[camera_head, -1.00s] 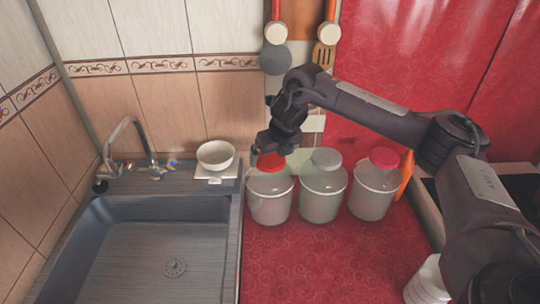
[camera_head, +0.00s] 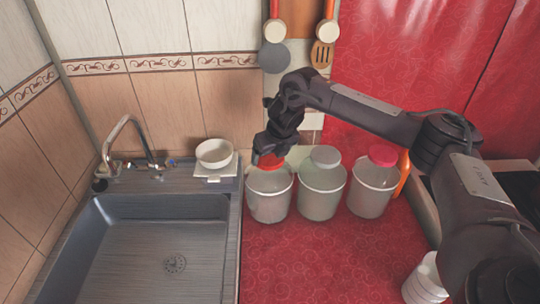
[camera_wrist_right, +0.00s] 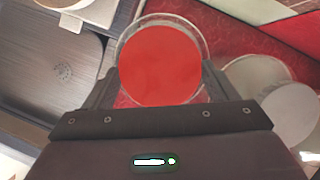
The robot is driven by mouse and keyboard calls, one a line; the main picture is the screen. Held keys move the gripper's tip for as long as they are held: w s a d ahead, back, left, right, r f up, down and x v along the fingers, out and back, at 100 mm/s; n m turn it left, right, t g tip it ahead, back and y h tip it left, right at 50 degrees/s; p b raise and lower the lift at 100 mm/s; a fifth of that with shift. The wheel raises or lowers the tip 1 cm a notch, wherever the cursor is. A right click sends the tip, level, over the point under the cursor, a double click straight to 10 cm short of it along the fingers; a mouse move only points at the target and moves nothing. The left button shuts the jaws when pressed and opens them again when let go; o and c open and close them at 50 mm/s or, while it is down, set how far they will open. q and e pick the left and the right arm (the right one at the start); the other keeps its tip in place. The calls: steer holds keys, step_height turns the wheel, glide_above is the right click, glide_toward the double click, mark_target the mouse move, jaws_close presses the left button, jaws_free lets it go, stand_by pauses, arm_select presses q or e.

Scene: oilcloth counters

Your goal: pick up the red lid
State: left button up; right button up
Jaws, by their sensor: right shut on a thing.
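The red lid (camera_head: 270,161) is at the mouth of the leftmost clear jar (camera_head: 270,201) on the red counter. In the right wrist view the red lid (camera_wrist_right: 160,64) is a round disc between the two fingers, with the jar's rim showing around it. My right gripper (camera_head: 266,155) comes down from above and is shut on the lid. In the wrist view the right gripper (camera_wrist_right: 160,88) has one finger on each side of the lid. I cannot tell whether the lid is clear of the jar. My left gripper is not in view.
A jar with a grey lid (camera_head: 325,157) and one with a pinkish-red lid (camera_head: 383,155) stand just right. A sink (camera_head: 150,245) is at left, with a white bowl (camera_head: 214,153) behind it. White stacked cups (camera_head: 425,283) stand front right. The counter's front middle (camera_head: 310,260) is clear.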

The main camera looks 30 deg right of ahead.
mark_target(270, 158)
steer(key=shift+w+r, duration=0.1)
steer(key=shift+r, duration=0.55)
step_height(270, 158, up, 5)
steer(key=shift+f+b, duration=0.1)
steer(key=shift+b, duration=0.65)
step_height(270, 158, up, 17)
steer(key=p, duration=0.8)
steer(key=shift+f, duration=0.1)
